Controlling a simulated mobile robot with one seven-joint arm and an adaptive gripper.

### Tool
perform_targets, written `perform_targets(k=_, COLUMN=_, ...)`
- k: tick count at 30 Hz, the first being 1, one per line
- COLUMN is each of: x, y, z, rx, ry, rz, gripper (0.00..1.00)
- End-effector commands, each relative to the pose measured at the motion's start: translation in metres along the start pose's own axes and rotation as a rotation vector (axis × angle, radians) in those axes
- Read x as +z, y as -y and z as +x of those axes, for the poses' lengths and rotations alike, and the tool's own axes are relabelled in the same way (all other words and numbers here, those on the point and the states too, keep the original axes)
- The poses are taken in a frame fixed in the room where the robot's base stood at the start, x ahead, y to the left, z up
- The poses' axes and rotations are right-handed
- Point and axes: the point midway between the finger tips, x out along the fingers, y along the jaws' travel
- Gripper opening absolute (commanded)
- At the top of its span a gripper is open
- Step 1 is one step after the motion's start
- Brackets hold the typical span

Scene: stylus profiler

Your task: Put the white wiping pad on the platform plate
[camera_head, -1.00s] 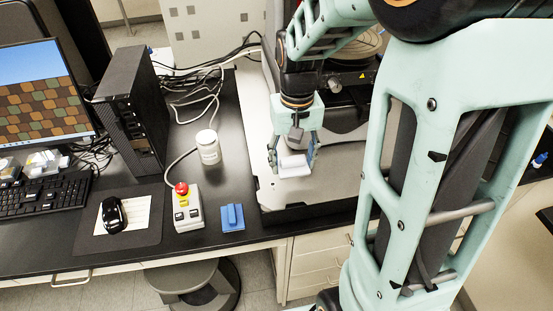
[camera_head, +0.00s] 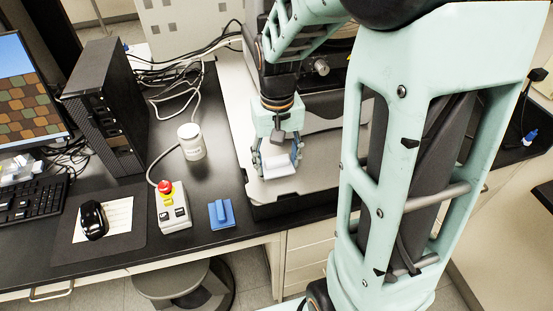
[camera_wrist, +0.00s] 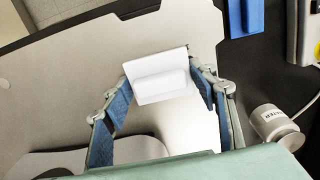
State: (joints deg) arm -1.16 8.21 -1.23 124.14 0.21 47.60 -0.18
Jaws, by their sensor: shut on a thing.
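The white wiping pad (camera_head: 278,170) is a white block with a raised grip. It is between the two fingers of my gripper (camera_head: 277,158), which is shut on it. In the wrist view the pad (camera_wrist: 160,78) sits between the blue-lined fingertips. It is over the front part of the pale platform plate (camera_head: 237,110), close to its front edge. The plate also fills much of the wrist view (camera_wrist: 60,65). I cannot tell whether the pad touches the plate or hangs just above it.
A blue pad (camera_head: 221,214), a control box with a red button (camera_head: 173,207) and a white jar (camera_head: 191,141) stand left of the plate on the black bench. The dark instrument (camera_head: 325,75) rises behind my gripper. Bare plate surface lies around the pad.

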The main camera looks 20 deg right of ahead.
Motion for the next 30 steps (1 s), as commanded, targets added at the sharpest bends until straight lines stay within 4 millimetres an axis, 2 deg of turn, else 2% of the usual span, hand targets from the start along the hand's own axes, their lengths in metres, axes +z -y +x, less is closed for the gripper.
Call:
perform_targets(k=1, x=0.000, y=0.000, z=0.004, rx=0.000, ry=0.001, rz=0.000, gripper=0.27)
perform_targets(k=2, x=0.000, y=0.000, z=0.002, rx=0.000, ry=0.001, rz=0.000, gripper=0.57)
perform_targets(k=6, x=0.000, y=0.000, z=0.002, rx=0.000, ry=0.001, rz=0.000, gripper=0.71)
perform_targets(k=14, x=0.000, y=0.000, z=0.001, rx=0.000, ry=0.001, rz=0.000, gripper=0.71)
perform_targets(k=19, x=-0.001, y=0.000, z=-0.010, rx=0.000, ry=-0.004, rz=0.000, gripper=0.71)
perform_targets(k=30, x=-0.001, y=0.000, z=-0.087, rx=0.000, ry=-0.005, rz=0.000, gripper=0.71)
